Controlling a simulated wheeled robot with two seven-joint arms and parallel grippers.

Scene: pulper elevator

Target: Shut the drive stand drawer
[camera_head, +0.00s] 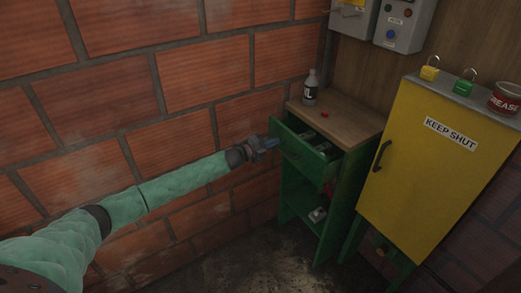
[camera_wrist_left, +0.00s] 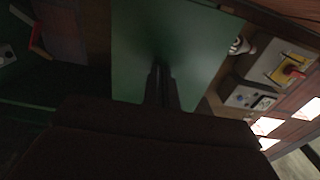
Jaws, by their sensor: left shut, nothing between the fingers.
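The green drive stand (camera_head: 326,228) has a wooden top and stands by the brick wall. Its drawer (camera_head: 298,155) is pulled part way out, with items showing inside. My left gripper (camera_head: 272,144) is shut and empty at the left end of the drawer front. In the left wrist view its fingers (camera_wrist_left: 162,80) point at a green panel (camera_wrist_left: 135,35), which looks like the drawer front. I cannot tell whether they touch it. My right gripper is not in view.
A bottle (camera_head: 310,88) and a small red item (camera_head: 324,114) stand on the wooden top. A yellow cabinet (camera_head: 430,170) marked KEEP SHUT is close on the right, with padlocks and a grease tin (camera_head: 506,97) on it. Control boxes (camera_head: 404,24) hang above. Floor in front is clear.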

